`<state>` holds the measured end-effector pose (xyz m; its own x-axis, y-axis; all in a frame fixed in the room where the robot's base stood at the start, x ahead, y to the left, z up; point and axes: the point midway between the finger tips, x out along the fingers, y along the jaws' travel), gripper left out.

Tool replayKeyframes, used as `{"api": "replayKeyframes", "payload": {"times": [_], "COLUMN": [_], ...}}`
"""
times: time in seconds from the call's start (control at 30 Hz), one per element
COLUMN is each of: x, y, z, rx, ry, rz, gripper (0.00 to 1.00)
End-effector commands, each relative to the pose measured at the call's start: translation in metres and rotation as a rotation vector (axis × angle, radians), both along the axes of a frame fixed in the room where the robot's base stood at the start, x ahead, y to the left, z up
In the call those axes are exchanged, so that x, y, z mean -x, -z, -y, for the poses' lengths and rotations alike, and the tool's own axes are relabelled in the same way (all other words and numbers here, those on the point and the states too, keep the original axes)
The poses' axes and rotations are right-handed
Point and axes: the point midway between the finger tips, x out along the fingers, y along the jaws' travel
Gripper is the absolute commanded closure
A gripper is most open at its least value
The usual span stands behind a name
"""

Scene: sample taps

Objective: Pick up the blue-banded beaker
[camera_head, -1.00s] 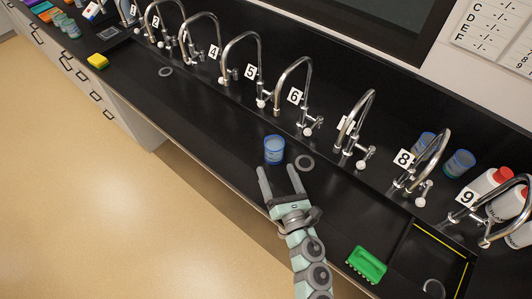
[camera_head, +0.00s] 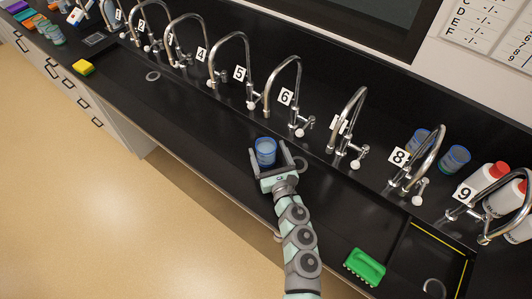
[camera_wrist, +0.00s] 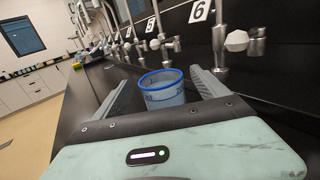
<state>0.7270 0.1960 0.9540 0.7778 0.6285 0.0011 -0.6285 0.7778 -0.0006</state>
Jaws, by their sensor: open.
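The blue-banded beaker (camera_head: 265,151) stands upright on the black counter in front of the taps, below tap 6 in the head view. In the wrist view the beaker (camera_wrist: 162,90) shows a blue rim and sits between the two fingers. My gripper (camera_head: 268,145) is open, with one finger on each side of the beaker. In the wrist view the fingers of my gripper (camera_wrist: 160,82) appear apart from the beaker's sides. The beaker's lower part is hidden behind the gripper body there.
A grey ring (camera_head: 300,164) lies by the right finger. Numbered taps (camera_head: 282,92) line the back of the counter. More blue-rimmed beakers (camera_head: 455,159) stand at right behind tap 8. A yellow sponge (camera_head: 83,68) lies far left.

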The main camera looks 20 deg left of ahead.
Motion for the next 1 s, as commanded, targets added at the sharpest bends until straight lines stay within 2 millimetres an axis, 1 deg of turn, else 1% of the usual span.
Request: {"api": "replayKeyframes", "payload": {"times": [0.1,0.2,0.43,0.47,1.0], "x": [-0.014,-0.02,-0.021,-0.021,-0.021], "y": [-0.001,-0.001,0.001,0.001,0.001], "z": [-0.011,-0.017,-0.017,-0.017,-0.017], "rx": [-0.001,0.0,0.001,0.001,0.001], "ry": [0.0,-0.001,-0.001,-0.001,0.0], "rz": [0.0,0.002,0.0,-0.001,-0.001], "gripper": [0.16,0.16,0.16,0.17,0.62]}}
